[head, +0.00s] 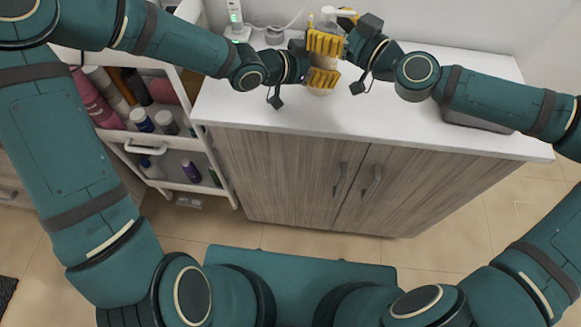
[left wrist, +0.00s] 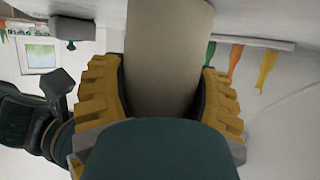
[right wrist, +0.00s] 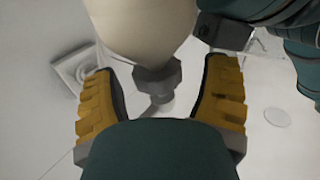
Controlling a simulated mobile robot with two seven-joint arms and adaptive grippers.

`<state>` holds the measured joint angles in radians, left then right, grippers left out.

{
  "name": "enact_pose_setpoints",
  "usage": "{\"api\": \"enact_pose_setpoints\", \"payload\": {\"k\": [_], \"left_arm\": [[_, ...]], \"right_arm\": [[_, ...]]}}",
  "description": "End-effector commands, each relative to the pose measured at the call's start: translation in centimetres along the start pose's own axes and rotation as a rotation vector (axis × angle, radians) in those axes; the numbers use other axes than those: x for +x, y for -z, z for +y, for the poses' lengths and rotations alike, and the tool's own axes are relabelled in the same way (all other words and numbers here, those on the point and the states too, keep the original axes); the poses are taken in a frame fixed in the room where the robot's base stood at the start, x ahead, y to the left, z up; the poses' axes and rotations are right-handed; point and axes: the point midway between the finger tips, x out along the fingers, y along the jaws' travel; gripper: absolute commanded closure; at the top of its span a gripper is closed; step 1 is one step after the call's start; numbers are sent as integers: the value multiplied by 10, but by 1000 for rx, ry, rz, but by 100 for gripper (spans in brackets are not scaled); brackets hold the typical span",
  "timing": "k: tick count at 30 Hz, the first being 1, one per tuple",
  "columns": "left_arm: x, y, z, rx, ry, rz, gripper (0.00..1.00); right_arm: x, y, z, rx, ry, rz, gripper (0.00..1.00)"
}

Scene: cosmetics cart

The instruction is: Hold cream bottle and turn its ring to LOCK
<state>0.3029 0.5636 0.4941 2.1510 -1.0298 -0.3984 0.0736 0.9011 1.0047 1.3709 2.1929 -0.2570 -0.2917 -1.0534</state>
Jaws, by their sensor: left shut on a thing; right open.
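A grey box (head: 478,119) lies under my right arm. A white device with a green light (head: 236,20) stands at the back left. A cart (head: 150,146) with several bottles is left of the cabinet.

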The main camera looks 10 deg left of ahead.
Motion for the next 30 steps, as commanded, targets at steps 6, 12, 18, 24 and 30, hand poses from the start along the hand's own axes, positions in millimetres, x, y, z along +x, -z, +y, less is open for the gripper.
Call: {"api": "enact_pose_setpoints", "payload": {"k": [6, 12, 18, 24, 30], "left_arm": [[0, 1, 0, 1, 1, 2, 78], [0, 1, 0, 1, 1, 2, 78], [0, 1, 0, 1, 1, 2, 78], [0, 1, 0, 1, 1, 2, 78], [0, 1, 0, 1, 1, 2, 78]], "right_arm": [[-39, -1, 3, 3, -4, 0, 25], [-72, -1, 3, 3, -2, 0, 25], [-98, -1, 3, 3, -2, 1, 25], [-117, -2, 0, 7, 5, -2, 25], [-104, -18, -19, 94, 67, -49, 25]]}}
